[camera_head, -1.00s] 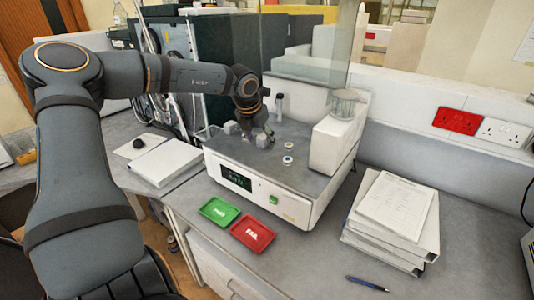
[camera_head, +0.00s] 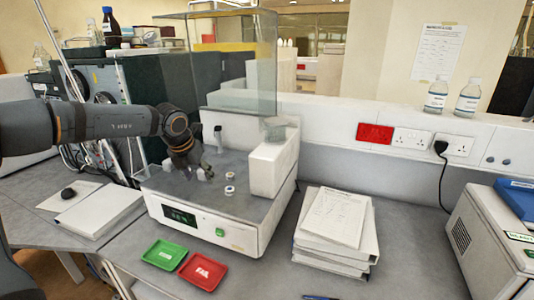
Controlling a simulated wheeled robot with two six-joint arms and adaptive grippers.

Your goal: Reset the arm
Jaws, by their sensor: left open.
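My left arm comes in from the left in the head view. Its gripper (camera_head: 196,172) is open, over the left part of the top of a white tester machine (camera_head: 195,214), with nothing seen between its fingers. Two small round pieces (camera_head: 230,184) sit on the machine's grey top, to the right of the gripper and apart from it. A clear guard (camera_head: 233,65) stands raised above the machine. My right gripper is not in the view.
A green tray (camera_head: 164,254) and a red tray (camera_head: 203,271) lie in front of the machine. A stack of binders (camera_head: 337,228) is on its right. A grey device (camera_head: 492,235) stands at far right.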

